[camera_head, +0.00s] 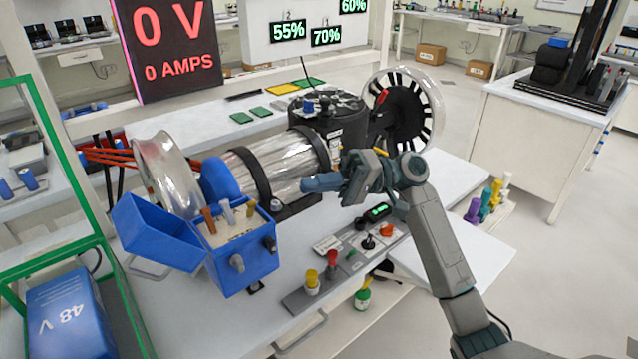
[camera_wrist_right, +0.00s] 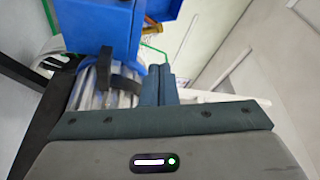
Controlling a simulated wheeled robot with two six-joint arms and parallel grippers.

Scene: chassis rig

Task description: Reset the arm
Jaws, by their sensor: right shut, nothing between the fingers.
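My right arm comes in from the bottom right of the head view and bends at its elbow toward the middle of the bench. My right gripper (camera_head: 312,183) is shut and empty, pointing left just in front of the clear cylinder (camera_head: 292,162) with black bands. I cannot tell if it touches the cylinder. In the right wrist view its two fingers (camera_wrist_right: 158,82) are together, with the blue box (camera_wrist_right: 105,30) and the banded cylinder (camera_wrist_right: 98,85) beyond. My left gripper is not in view.
An open blue box (camera_head: 243,262) with several plugs stands left of the gripper. A control panel (camera_head: 325,275) with knobs lies below it. A spoked wheel (camera_head: 403,110) stands behind the arm. A green frame (camera_head: 60,155) is at the left. The bench's right end (camera_head: 470,255) is clear.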

